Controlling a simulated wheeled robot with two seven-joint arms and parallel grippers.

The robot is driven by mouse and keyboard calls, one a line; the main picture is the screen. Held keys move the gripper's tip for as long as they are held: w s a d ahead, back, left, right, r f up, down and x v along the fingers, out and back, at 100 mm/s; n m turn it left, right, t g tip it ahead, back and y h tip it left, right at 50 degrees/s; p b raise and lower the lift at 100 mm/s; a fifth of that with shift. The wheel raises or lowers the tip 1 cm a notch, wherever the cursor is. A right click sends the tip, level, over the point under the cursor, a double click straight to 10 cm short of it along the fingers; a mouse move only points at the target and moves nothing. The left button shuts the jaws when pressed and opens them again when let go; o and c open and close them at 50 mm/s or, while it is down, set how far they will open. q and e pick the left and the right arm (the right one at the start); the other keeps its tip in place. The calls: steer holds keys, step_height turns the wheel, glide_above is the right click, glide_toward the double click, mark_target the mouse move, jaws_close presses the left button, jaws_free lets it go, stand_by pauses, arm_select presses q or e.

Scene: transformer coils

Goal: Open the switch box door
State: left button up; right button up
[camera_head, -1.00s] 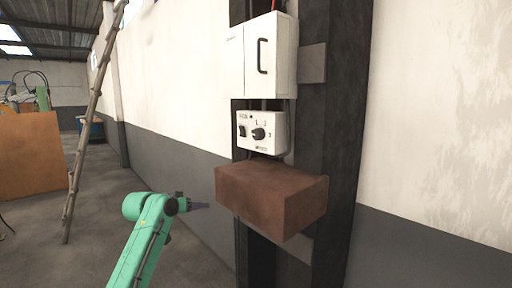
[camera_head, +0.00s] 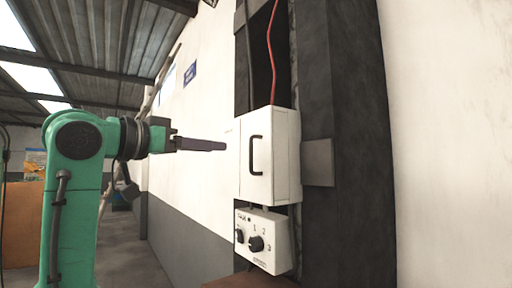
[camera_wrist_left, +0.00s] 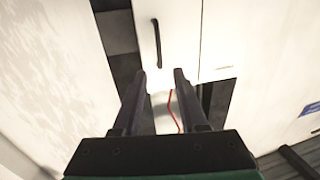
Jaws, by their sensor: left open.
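The white switch box (camera_head: 270,165) is mounted on a dark column, and its door looks shut. A black upright bar handle (camera_head: 256,155) is on its front. In the left wrist view the handle (camera_wrist_left: 156,42) stands just beyond and between the fingertips, and the white door (camera_wrist_left: 177,40) is around it. My left gripper (camera_head: 225,146) points right towards the box at about handle height, a little left of it in the head view. Its two fingers (camera_wrist_left: 160,75) are apart with nothing between them. My right gripper is not in view.
A smaller white control box (camera_head: 264,240) with black knobs hangs below the switch box. A red cable (camera_head: 271,55) runs above it. A brown block (camera_head: 252,282) sits at the bottom edge. A grey plate (camera_head: 318,163) is right of the box. A ladder stands behind my arm.

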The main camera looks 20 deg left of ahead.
mark_target(251, 149)
arm_select(q)
steer(key=p+x, duration=0.2)
steer(key=x, duration=0.4)
steer(key=p+x, duration=0.3)
steer(key=x, duration=0.2)
steer(key=shift+w+d+r+p, duration=0.15)
steer(key=shift+w+d+p, duration=0.05)
steer(key=shift+d+p, duration=0.2)
steer(key=shift+s+a, duration=0.45)
steer(key=shift+s+a+r, duration=0.1)
steer(key=shift+s, duration=0.05)
steer(key=shift+c, duration=1.2)
jaws_close()
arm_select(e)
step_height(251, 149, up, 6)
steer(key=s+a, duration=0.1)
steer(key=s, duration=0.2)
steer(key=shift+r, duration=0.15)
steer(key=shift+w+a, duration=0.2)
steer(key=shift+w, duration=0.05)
